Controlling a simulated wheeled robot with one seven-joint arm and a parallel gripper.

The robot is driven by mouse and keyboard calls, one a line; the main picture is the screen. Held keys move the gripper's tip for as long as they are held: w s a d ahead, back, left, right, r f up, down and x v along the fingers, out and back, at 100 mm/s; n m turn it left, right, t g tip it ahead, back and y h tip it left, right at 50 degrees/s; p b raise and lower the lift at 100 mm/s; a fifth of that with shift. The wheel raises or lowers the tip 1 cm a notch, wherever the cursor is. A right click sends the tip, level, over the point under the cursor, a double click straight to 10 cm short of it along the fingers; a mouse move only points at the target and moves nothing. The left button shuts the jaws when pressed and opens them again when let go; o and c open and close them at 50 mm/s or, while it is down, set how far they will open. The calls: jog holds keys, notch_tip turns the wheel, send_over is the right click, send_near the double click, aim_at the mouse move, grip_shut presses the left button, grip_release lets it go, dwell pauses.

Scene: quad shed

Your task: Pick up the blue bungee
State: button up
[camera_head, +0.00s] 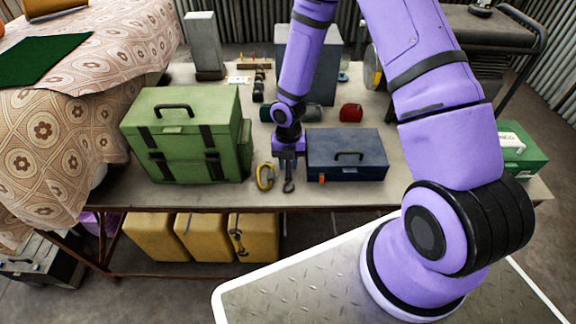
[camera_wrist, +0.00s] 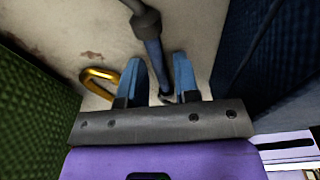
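The blue bungee (camera_wrist: 153,50) is a short blue cord with a dark grey knob at its far end and a dark hook at its near end. In the wrist view it passes between the two blue fingers of my gripper (camera_wrist: 158,62), which are apart, with gaps beside the cord. In the head view my gripper (camera_head: 287,166) points down at the workbench, between the green case and the blue toolbox. A dark hook (camera_head: 289,187) shows just in front of it. The fingers hide most of the cord there. I cannot tell the height of the fingertips.
A yellow carabiner (camera_head: 265,177) lies close left of my gripper; it also shows in the wrist view (camera_wrist: 97,80). The green case (camera_head: 183,137) is left, the blue toolbox (camera_head: 347,160) close right. A red item (camera_head: 351,113) is behind. Bare bench (camera_head: 215,196) runs along the front.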

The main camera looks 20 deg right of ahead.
aim_at(288, 164)
grip_shut()
notch_tip(288, 164, up, 10)
dwell(0.8)
